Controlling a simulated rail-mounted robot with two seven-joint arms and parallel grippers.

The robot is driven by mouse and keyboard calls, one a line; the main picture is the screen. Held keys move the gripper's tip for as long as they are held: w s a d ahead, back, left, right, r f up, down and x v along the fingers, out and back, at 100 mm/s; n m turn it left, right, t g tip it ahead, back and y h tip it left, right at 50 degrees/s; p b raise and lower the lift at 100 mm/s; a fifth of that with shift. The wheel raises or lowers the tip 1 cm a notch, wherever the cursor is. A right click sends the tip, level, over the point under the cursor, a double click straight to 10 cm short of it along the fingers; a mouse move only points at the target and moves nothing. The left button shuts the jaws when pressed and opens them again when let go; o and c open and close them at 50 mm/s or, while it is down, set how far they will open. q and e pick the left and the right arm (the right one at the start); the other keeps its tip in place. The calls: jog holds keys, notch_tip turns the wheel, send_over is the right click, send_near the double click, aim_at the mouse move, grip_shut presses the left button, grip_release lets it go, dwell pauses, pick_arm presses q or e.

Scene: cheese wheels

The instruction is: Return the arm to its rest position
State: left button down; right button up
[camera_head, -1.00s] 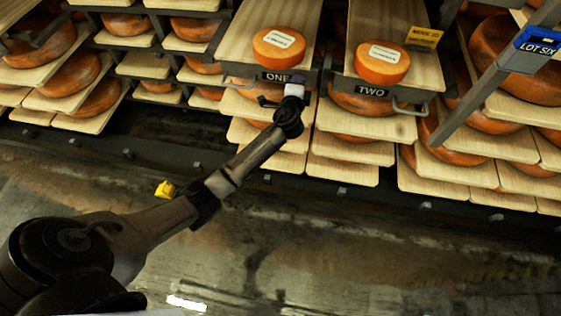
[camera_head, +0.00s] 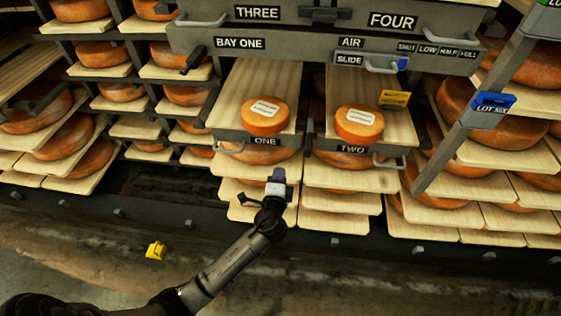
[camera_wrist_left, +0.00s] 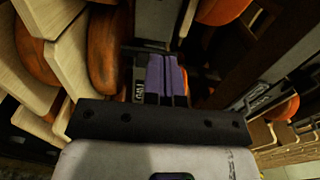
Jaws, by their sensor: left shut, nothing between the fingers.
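My left gripper (camera_head: 278,176) is in front of the rack, just below the ONE drawer in the head view. Its purple fingers are shut together and nothing is between them. The left wrist view also shows the shut purple fingers (camera_wrist_left: 166,76), pointing toward the rack, with boards and cheese close by. My left arm (camera_head: 232,268) reaches up from the bottom left. My right gripper is not in view.
The drawers ONE (camera_head: 264,141) and TWO (camera_head: 353,149) are pulled out, each with a labelled cheese wheel (camera_head: 265,116) on its board. Shelves of cheese (camera_head: 340,200) line the wall. A yellow block (camera_head: 156,250) lies on the floor. A grey post (camera_head: 470,110) stands at right.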

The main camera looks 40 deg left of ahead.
pick_arm(q)
jog(key=shift+s+d, duration=0.35)
jog(key=shift+s, duration=0.25)
